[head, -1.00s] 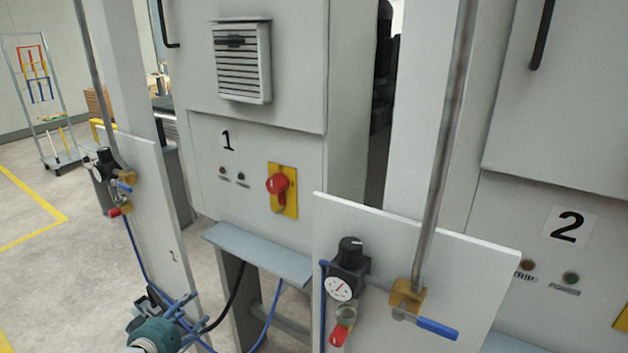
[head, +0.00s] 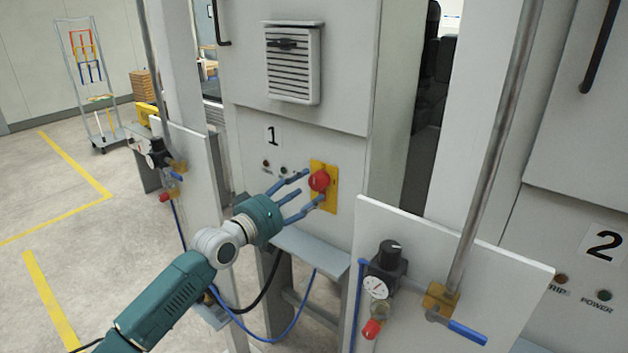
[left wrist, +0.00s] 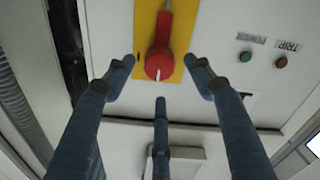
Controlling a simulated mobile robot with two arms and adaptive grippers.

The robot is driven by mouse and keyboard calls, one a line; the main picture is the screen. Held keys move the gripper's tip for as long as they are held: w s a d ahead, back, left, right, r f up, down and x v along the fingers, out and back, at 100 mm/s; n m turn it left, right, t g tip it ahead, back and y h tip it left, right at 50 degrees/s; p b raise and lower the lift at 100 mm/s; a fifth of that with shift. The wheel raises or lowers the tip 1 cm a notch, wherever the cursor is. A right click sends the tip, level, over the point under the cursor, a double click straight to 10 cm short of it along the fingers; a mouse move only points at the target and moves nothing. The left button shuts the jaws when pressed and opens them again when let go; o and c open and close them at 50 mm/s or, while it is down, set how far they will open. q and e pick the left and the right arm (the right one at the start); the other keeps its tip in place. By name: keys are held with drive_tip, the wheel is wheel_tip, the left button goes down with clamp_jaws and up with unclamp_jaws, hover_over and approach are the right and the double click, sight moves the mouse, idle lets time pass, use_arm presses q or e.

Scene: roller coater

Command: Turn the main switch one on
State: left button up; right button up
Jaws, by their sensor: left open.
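The main switch one is a red rotary knob (head: 319,181) on a yellow plate (head: 331,190), on the grey cabinet marked 1 (head: 272,135). My left gripper (head: 306,189) is open in front of the knob, its blue fingers spread near it. In the left wrist view the red knob (left wrist: 159,64) and yellow plate (left wrist: 181,28) show at the top centre. There the fingertips (left wrist: 160,80) lie to the left, right and below the knob, with nothing held between them. Whether any finger touches the knob I cannot tell. My right gripper is not in view.
A panel with a regulator (head: 388,262), gauge and blue-handled valve (head: 467,332) stands in front at right. Another panel (head: 186,160) stands left of my arm. A grey ledge (head: 310,250) juts out below the switch. Indicator lamps (left wrist: 246,56) sit beside the switch.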

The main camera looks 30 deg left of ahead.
sight(314, 183)
use_arm(q)
drive_tip(key=shift+w+d+p, duration=0.15)
drive_tip(key=shift+w+p, duration=0.2)
drive_tip(key=shift+w, duration=1.75)
drive_tip(key=c, duration=1.1)
